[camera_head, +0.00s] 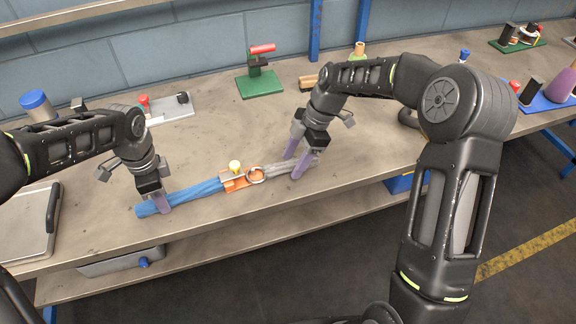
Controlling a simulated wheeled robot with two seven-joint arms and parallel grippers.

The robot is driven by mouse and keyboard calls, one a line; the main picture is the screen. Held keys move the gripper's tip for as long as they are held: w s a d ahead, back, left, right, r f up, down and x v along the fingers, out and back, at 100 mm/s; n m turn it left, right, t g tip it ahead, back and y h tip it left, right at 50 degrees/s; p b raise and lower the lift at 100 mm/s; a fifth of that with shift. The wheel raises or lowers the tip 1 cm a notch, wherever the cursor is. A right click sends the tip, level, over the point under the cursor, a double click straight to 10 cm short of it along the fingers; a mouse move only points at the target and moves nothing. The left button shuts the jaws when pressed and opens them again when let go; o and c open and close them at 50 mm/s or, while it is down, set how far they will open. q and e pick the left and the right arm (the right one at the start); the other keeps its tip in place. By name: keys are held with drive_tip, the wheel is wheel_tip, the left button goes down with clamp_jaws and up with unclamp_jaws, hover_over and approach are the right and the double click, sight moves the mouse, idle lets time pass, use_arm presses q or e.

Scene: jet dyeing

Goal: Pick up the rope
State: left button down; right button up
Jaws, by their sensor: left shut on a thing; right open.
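A blue rope length (198,192) lies along the front of the grey workbench (215,150). A grey rope length (280,171) continues from there to the right. My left gripper (160,204) is shut on the blue rope near its left end. My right gripper (300,168) is open at the right end of the grey rope, its purple fingers pointing down. I cannot tell whether they touch the rope, and they hide part of that end.
A green-based clamp with a red handle (260,75) stands at the back. A grey plate with a red knob (165,108) lies behind my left arm. A flat metal panel (32,222) is at the left. The bench middle behind the rope is clear.

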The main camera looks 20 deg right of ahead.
clamp_jaws()
idle(0.4)
